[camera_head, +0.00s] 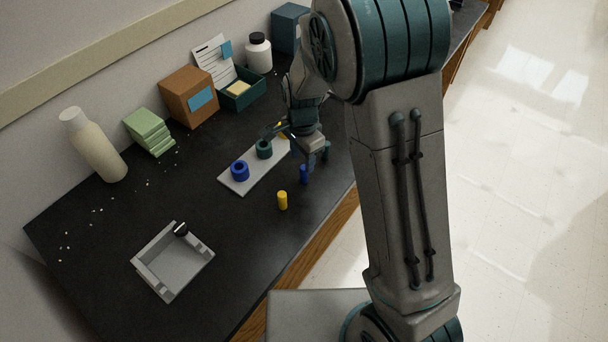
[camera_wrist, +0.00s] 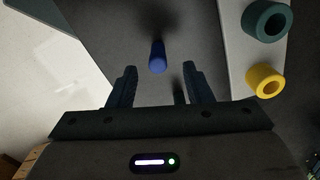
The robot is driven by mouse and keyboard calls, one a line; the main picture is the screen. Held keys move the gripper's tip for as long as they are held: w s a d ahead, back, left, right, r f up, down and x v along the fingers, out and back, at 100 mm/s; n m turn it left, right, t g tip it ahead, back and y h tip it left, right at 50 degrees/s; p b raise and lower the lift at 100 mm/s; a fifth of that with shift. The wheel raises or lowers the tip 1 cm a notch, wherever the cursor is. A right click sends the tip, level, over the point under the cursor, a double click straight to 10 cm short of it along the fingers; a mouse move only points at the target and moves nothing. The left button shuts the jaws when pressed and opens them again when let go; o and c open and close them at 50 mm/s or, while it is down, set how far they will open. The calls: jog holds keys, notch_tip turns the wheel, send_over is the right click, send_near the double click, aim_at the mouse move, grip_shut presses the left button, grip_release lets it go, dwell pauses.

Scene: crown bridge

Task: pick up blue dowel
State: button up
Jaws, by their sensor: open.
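The blue dowel (camera_head: 304,175) stands on the black counter near its front edge, just right of the grey plate. It also shows in the wrist view (camera_wrist: 157,57), ahead of my gripper and between the lines of its two fingers. My gripper (camera_wrist: 158,78) is open and empty, with a finger on each side and the dowel a little beyond the tips. In the head view my gripper (camera_head: 304,158) hangs close to the dowel, and the arm covers part of that area.
A yellow dowel (camera_head: 282,200) stands left of the blue one. The grey plate (camera_head: 232,183) bears a blue ring (camera_head: 240,171), a green ring (camera_head: 264,149) and a yellow ring (camera_wrist: 265,80).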

aim_at(304, 167)
jog(key=shift+d+f+p, duration=0.15)
jog(key=shift+f+p, duration=0.35)
jog(key=shift+f, duration=2.9)
grip_shut()
